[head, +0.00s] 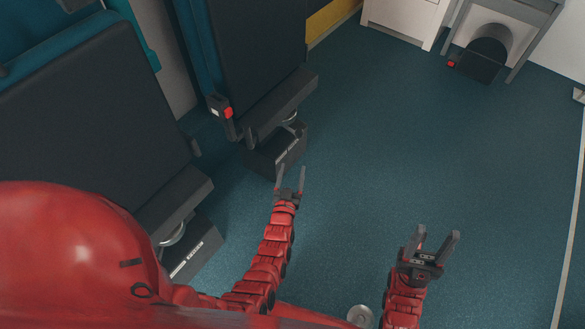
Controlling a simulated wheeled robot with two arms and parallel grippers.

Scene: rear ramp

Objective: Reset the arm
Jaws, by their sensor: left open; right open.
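My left gripper (289,180) is in the middle of the head view, at the end of my red segmented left arm. Its two fingers are apart and nothing is between them. It appears close to the base of the second folded seat in the picture; whether it touches cannot be told. My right gripper (436,242) is at the lower right, fingers pointing up the picture, apart and empty. It is over bare floor (400,140). Both arms are bent in front of my red body.
Two dark folded seats stand at the left, one nearer (90,115) and one farther (245,45), the latter with a red buckle (227,112). A white cabinet (405,18) and a grey frame (530,45) with a dark cylinder (489,45) stand at the back. The floor at centre right is clear.

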